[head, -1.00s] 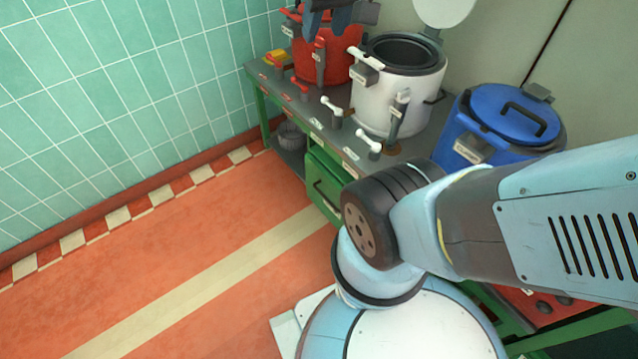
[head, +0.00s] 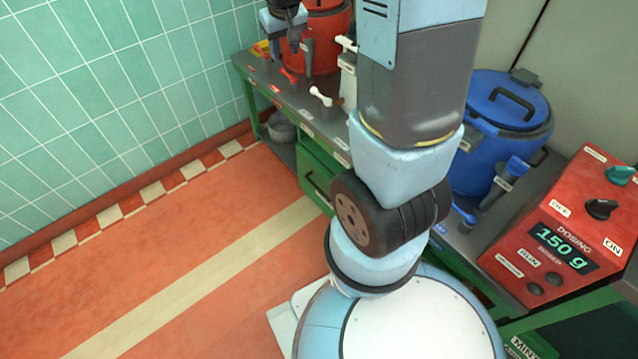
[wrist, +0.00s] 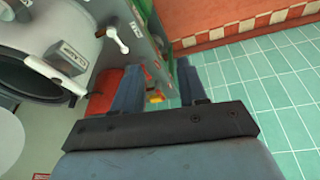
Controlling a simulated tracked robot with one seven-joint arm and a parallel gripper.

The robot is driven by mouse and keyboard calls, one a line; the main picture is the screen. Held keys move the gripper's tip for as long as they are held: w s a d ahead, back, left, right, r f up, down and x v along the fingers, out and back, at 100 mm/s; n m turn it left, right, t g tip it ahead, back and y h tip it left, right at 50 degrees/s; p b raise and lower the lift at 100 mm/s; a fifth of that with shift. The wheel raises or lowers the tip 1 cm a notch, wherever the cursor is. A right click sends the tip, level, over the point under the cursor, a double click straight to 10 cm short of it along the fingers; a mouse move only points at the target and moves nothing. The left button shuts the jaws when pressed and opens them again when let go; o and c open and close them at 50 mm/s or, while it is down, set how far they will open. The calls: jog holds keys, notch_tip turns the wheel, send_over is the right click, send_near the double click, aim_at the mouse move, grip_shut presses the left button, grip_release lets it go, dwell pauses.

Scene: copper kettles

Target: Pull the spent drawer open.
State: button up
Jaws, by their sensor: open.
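A green drawer (head: 311,173) with a dark bar handle sits under the near edge of the bench in the head view. It looks shut; its label cannot be read, so I cannot tell for sure that it is the spent drawer. My arm covers the area to its right. My gripper (head: 286,30) is high above the far end of the bench, by the red kettle, well apart from the drawer. In the wrist view my gripper (wrist: 160,86) has its two fingers spread, with nothing held between them.
The bench (head: 262,92) carries a red kettle (head: 327,45), a blue kettle (head: 508,125), a mostly hidden white kettle and a red dosing box (head: 565,215). A metal pot (head: 282,128) sits beneath. The floor left of the bench is clear.

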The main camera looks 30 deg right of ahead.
jog(key=w+d+f+g, duration=0.1)
jog(key=w+f, duration=0.4)
jog(key=f, duration=0.6)
jog(key=n+g+h, duration=0.1)
jog(key=n+g, duration=0.1)
send_near(321, 192)
jog(key=f, duration=0.2)
jog(key=d+f, duration=0.1)
jog(key=f, duration=0.5)
jog(key=shift+w+d+f, duration=0.1)
jog(key=shift+w+d, duration=0.1)
jog(key=shift+d, duration=0.05)
grip_shut()
